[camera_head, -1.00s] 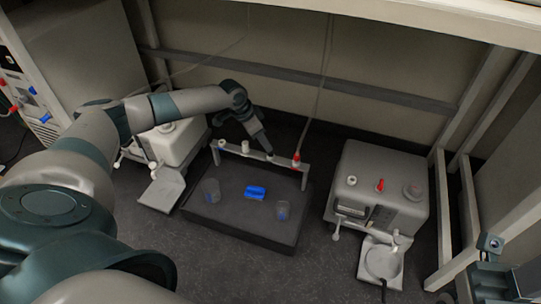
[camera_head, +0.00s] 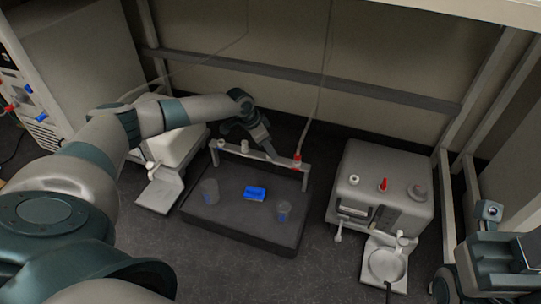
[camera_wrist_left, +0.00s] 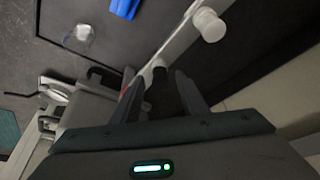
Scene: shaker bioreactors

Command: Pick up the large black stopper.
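My left gripper (camera_head: 266,153) is over the right part of the grey rack bar (camera_head: 233,150), beside the red-topped piece. In the left wrist view its two dark fingers (camera_wrist_left: 160,92) are apart. A dark rounded piece, which looks like the large black stopper (camera_wrist_left: 159,74), shows between them at the bar. I cannot tell whether the fingers touch it. In the head view the gripper hides it. Part of my right arm (camera_head: 495,250) shows at the lower right edge; its fingers cannot be made out.
White stoppers (camera_head: 245,146) stand on the bar, with a red-topped piece (camera_head: 297,162) at its right end. On the dark platform (camera_head: 235,228) are a blue block (camera_head: 255,193) and two clear cups (camera_head: 209,191) (camera_head: 284,211). A grey machine (camera_head: 385,185) stands right, a white one left.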

